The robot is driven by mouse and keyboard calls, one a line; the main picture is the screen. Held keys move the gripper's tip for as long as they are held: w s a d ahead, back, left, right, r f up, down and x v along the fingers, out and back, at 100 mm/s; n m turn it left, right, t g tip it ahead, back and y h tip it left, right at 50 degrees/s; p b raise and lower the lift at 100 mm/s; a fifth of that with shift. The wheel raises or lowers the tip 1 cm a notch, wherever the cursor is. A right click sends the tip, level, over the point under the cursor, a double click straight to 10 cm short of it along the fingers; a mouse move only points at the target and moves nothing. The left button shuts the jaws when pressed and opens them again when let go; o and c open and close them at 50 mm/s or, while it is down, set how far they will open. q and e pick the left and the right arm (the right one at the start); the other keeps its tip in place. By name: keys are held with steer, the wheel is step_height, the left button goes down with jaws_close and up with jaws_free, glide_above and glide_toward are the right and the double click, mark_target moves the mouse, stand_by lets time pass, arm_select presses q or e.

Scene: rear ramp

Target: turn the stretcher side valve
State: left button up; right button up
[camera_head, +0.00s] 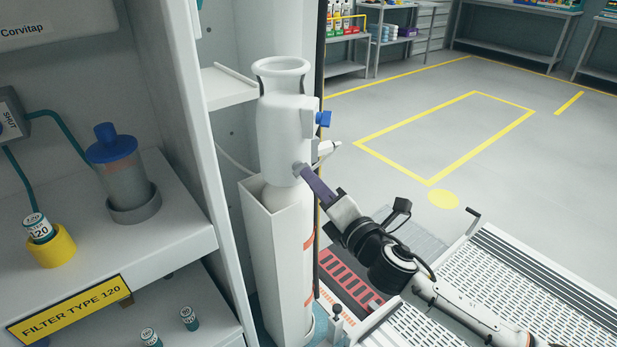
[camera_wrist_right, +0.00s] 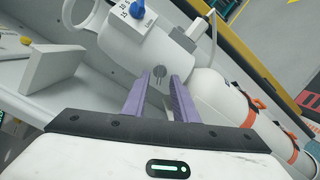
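A white cylinder with a regulator head (camera_head: 283,135) stands upright in a white open-topped holder (camera_head: 272,270). A small grey valve stub (camera_wrist_right: 159,74) on the side of the head shows in the right wrist view. A blue knob (camera_head: 323,119) sits higher on the head; it also shows in the wrist view (camera_wrist_right: 138,9) beside a numbered scale. My right gripper (camera_head: 303,171) reaches the head from the right. Its purple fingers (camera_wrist_right: 160,80) are apart, with the grey stub between or just beyond the tips; I cannot tell whether they touch it. My left gripper is out of view.
A shelf unit on the left holds a blue-capped filter jar (camera_head: 122,172) and a yellow cup (camera_head: 51,246) with a small vial. A white bracket (camera_head: 228,86) juts out left of the head. A metal ramp (camera_head: 475,285) lies at right; the marked floor beyond is clear.

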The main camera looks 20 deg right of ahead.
mark_target(300, 169)
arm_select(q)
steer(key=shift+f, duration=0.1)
arm_select(e)
steer(key=w, duration=0.3)
steer(key=shift+w+a, duration=0.1)
steer(key=shift+a, duration=0.25)
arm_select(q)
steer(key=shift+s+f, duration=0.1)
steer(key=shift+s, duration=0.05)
arm_select(e)
steer(key=shift+c, duration=0.2)
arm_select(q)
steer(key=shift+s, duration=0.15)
arm_select(e)
jaws_close()
